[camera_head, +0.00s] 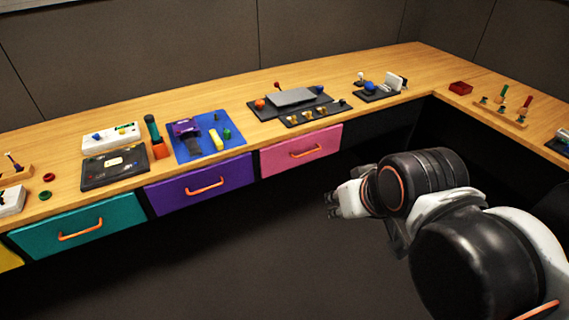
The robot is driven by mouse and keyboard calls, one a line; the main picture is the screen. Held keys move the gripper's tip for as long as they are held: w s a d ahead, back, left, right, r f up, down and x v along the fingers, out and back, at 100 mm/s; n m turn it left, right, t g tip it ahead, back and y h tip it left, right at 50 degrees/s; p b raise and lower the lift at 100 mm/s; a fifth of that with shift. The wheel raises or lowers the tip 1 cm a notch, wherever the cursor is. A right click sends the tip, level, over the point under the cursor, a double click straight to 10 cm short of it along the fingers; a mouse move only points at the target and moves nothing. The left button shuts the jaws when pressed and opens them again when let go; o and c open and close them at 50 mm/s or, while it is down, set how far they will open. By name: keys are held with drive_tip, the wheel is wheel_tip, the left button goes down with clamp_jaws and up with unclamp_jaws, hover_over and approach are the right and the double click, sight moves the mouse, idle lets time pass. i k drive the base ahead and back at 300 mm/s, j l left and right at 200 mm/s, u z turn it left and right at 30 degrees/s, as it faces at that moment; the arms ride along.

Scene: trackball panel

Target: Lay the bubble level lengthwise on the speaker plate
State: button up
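My gripper (331,205) hangs in the air over the floor, in front of the pink drawer and well short of the counter. Its dark fingertips look spread apart, with nothing seen between them. A small yellow bar (216,139) lies on a blue mat; it may be the bubble level, but it is too small to be sure. A flat grey plate (292,97) lies on a black panel (262,113) to the right of the mat; I cannot tell whether it is the speaker plate.
The blue mat (184,152) also holds a purple device (185,127) and a green piece (227,134). A dark green-topped tool (152,128) stands left of it. Closed drawers with orange handles line the counter front.

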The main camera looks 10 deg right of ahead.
sight(292, 96)
drive_tip(key=i+j+u, duration=0.1)
drive_tip(key=i+j, duration=0.25)
drive_tip(key=i+j+u, duration=0.15)
drive_tip(key=i+j, duration=0.15)
drive_tip(key=i, duration=0.15)
drive_tip(key=i+j+u, duration=0.1)
drive_tip(key=i+j, duration=0.15)
drive_tip(key=i, duration=0.15)
drive_tip(key=i+j+u, duration=0.15)
drive_tip(key=i, duration=0.3)
